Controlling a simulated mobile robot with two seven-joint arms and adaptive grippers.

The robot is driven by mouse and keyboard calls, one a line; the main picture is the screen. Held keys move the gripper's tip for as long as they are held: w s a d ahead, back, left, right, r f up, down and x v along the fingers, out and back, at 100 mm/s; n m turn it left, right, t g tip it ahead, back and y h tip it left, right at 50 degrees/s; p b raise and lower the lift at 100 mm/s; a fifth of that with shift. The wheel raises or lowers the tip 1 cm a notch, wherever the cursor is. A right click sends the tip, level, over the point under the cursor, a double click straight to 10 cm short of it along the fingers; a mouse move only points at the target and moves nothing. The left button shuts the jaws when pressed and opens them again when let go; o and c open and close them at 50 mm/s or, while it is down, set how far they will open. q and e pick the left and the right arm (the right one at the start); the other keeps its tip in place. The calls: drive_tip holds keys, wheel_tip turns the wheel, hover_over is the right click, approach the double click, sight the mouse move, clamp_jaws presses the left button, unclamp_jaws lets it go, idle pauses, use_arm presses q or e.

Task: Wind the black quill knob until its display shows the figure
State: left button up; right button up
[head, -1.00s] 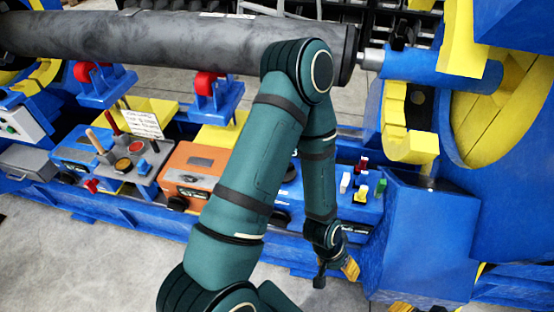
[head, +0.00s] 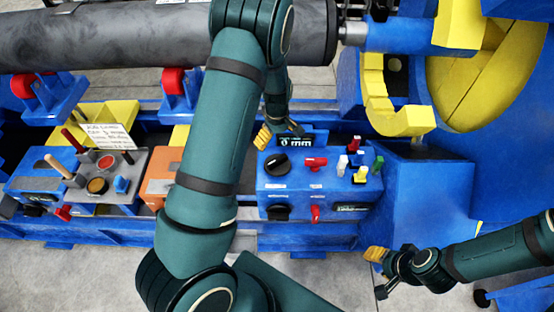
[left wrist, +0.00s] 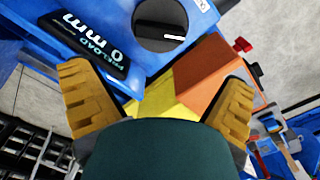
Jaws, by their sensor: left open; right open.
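A blue control box (head: 330,190) carries a black round knob (head: 277,164) with a pale pointer line on its top. Just behind this knob stands a display (head: 292,141) reading 0 mm. In the left wrist view the display (left wrist: 92,42) reads "PRELOAD 0 mm", beside the large black knob (left wrist: 160,24). A second black knob (head: 278,212) is on the box's front. I cannot tell which one is the quill knob. My left gripper (head: 280,132) is open and empty, near the display and behind the top knob, apart from it. My right gripper (head: 378,272) is open and empty, low at the right.
Red, white, yellow and green controls (head: 358,168) crowd the box's right half. An orange box (head: 160,185) and a grey panel with levers (head: 105,180) stand to its left. A thick grey cylinder (head: 130,38) lies behind, and a blue and yellow machine (head: 420,165) stands right.

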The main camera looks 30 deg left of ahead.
sight(277, 159)
use_arm(q)
wheel_tip(277, 159, down, 11)
drive_tip(key=shift+f+b, duration=0.1)
drive_tip(key=shift+b, duration=0.75)
drive_tip(key=c, duration=1)
drive_tip(key=shift+o, duration=0.2)
drive_tip(key=shift+m, duration=0.4)
